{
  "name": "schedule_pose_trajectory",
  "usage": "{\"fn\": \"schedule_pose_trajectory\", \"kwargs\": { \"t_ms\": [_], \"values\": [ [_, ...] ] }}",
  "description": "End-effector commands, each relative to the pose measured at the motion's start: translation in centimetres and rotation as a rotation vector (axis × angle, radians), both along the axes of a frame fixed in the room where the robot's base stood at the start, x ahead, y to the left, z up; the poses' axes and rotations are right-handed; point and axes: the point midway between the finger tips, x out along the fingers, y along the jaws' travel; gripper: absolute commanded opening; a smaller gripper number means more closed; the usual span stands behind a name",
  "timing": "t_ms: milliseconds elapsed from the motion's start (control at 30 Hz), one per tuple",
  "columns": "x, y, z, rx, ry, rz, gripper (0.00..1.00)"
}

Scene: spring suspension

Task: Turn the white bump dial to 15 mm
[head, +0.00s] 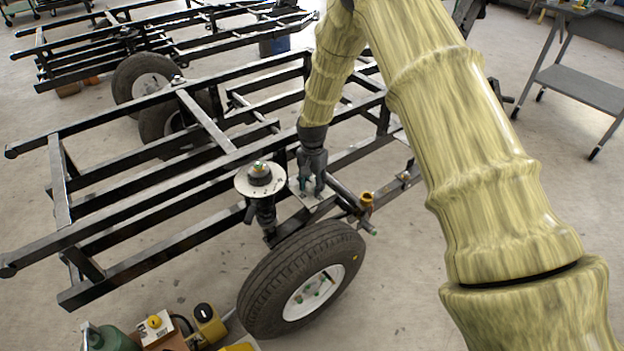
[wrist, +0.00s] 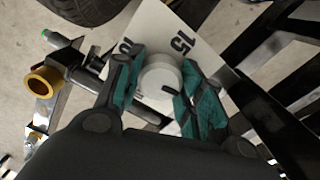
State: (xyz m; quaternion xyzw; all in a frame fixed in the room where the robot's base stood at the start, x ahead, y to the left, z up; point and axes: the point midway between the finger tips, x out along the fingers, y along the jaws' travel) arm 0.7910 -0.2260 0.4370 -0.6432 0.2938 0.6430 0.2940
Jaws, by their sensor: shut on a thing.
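The white bump dial (wrist: 160,80) is a round white knob on a pale plate (wrist: 153,27) in the wrist view. The plate bears the printed number 15 at the upper right of the dial and part of another number at its left. My gripper (wrist: 157,98) has a teal-padded finger on each side of the dial and is shut on it. A short dark mark shows at the dial's lower right edge. In the head view my gripper (head: 312,188) points down at the plate (head: 318,207) beside the spring; the dial is hidden there by the fingers.
A spring strut with a round pale top disc (head: 246,182) stands left of my gripper. A wheel (head: 300,280) is below, and black frame rails (head: 150,205) run around. A brass-coloured ring (wrist: 43,82) sits left of the plate. Open floor (head: 400,300) lies at the right.

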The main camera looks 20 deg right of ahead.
Motion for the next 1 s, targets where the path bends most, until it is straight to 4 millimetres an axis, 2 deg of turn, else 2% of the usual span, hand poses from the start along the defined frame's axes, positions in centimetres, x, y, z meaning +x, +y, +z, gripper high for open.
{"fn": "schedule_pose_trajectory", "kwargs": {
  "t_ms": [33, 133, 1000],
  "values": [
    [-0.07, -0.02, 0.67, 0.001, 0.002, 0.034, 0.14],
    [-0.05, 0.0, 0.71, 0.001, 0.002, 0.118, 0.14],
    [-0.02, -0.02, 0.33, 0.001, 0.002, 0.939, 0.14]
  ]
}}
